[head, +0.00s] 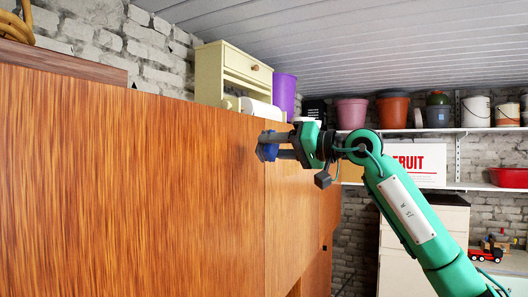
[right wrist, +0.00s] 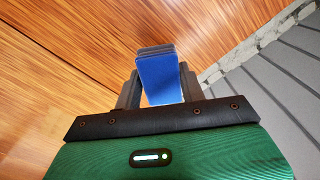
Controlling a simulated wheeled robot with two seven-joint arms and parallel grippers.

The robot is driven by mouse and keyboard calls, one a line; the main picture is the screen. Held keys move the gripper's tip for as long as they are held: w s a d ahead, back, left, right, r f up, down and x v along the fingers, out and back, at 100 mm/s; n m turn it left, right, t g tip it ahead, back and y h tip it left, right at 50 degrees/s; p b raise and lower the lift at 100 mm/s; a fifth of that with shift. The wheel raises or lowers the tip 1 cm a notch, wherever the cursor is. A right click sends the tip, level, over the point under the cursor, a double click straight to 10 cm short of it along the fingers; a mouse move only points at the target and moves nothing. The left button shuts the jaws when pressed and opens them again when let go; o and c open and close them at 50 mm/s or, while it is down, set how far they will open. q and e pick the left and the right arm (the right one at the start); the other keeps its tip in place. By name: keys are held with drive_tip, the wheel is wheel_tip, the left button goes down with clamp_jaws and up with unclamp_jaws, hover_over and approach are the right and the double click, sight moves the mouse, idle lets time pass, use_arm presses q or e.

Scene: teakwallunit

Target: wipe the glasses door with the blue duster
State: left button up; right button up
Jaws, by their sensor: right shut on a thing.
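The blue duster (head: 267,148) is held between the fingers of my right gripper (head: 280,145), which is shut on it. In the right wrist view the duster (right wrist: 160,78) shows as a blue block with a grey layer at its far end, between the two fingers of the gripper (right wrist: 158,90). The wooden wall unit (head: 130,190) fills the left of the head view. The duster is at its upper part, near a vertical seam; I cannot tell whether it touches the wood. Which panel is the glasses door is not clear. My left gripper is not in view.
On top of the unit stand a cream cabinet (head: 232,75) with a drawer and a purple bin (head: 284,93).

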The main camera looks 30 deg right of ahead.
drive_tip(key=shift+s+d, duration=0.25)
drive_tip(key=shift+s, duration=0.05)
drive_tip(key=shift+b+v, duration=0.45)
drive_tip(key=shift+v, duration=1.1)
